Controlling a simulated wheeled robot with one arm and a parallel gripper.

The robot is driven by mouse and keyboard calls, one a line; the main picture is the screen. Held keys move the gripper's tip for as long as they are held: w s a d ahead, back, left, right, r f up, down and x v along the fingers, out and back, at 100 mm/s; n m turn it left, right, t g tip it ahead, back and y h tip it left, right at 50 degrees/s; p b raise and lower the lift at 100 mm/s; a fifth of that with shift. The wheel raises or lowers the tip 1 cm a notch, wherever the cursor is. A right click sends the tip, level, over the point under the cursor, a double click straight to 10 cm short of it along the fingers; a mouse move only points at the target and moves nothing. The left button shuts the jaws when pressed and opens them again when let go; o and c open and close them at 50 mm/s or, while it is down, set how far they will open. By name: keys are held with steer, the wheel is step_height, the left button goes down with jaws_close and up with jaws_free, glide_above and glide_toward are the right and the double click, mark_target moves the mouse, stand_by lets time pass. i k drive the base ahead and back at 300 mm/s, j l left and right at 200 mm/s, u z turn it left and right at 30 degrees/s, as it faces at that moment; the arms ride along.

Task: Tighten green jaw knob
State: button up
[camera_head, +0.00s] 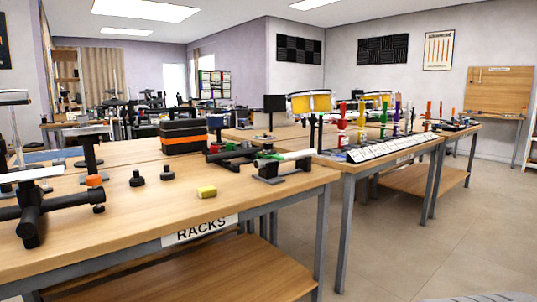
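A small green part (257,163), which may be the green jaw knob, shows at the left end of a dark clamp (270,172) near the right end of the RACKS table. A pale bar (292,156) lies across the top of this clamp. The green part is too small to tell its shape or how tight it is. Two loose black knobs (137,178) (167,173) stand on the table to the left. My gripper is not in view.
The RACKS table (120,222) fills the left foreground. A yellow block (207,191) lies near its front edge. A black case with an orange band (184,136) stands behind. A black rack with an orange clamp (95,181) is at left. Open floor (430,240) lies at right.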

mark_target(267, 147)
steer(key=i+l, duration=0.35)
steer(key=i+l+u, duration=0.1)
steer(key=i+l, duration=0.25)
steer(key=l, duration=0.2)
